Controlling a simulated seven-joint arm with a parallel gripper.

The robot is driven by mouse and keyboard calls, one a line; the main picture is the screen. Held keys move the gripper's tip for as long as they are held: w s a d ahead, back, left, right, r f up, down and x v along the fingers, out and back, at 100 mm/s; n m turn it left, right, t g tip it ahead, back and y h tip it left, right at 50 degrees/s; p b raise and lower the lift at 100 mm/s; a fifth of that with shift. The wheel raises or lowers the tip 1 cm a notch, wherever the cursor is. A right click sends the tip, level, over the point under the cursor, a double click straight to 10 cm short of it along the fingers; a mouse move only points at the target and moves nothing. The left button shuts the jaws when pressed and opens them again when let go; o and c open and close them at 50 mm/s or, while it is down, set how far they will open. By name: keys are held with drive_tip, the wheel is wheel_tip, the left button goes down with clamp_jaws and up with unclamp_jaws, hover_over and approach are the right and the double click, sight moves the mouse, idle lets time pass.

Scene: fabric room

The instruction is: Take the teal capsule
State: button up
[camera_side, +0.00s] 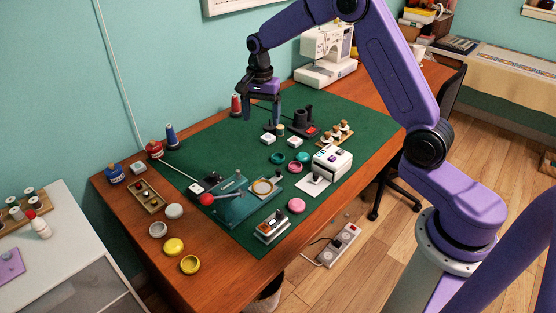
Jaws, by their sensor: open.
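Two small round teal pieces lie on the green mat: a ring-like or open one (277,158) and a fuller, dome-like one (302,156) to its right. They look like separate halves of a teal capsule, but are too small to be sure. My gripper (261,110) is open and empty, pointing down above the far part of the mat. It is apart from the teal pieces, which lie lower and to the right in the picture.
Pink pieces (296,205), a white device (332,160), a black stand (303,122) and a teal fixture (235,203) crowd the green mat (362,127). Yellow pieces (174,246) lie on the brown table. A sewing machine (328,52) stands at the back.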

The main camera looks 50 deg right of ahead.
drive_tip(key=w+d+f+m, duration=0.2)
drive_tip(key=d+f+m, duration=0.15)
drive_tip(key=d, duration=0.25)
drive_tip(key=w+d+f+m, duration=0.2)
drive_tip(key=d+m, duration=0.2)
drive_tip(key=d, duration=0.2)
hover_over(278, 158)
drive_tip(key=f, duration=1.1)
drive_tip(key=shift+s+a+f, duration=0.15)
drive_tip(key=shift+s+f, duration=0.1)
drive_tip(key=shift+f, duration=0.05)
drive_tip(key=shift+a+f, duration=0.15)
drive_tip(key=shift+f, duration=1.3)
drive_tip(key=shift+a+f, duration=0.1)
drive_tip(key=shift+f, duration=1.3)
drive_tip(key=shift+s, duration=0.1)
drive_tip(key=c, duration=1.1)
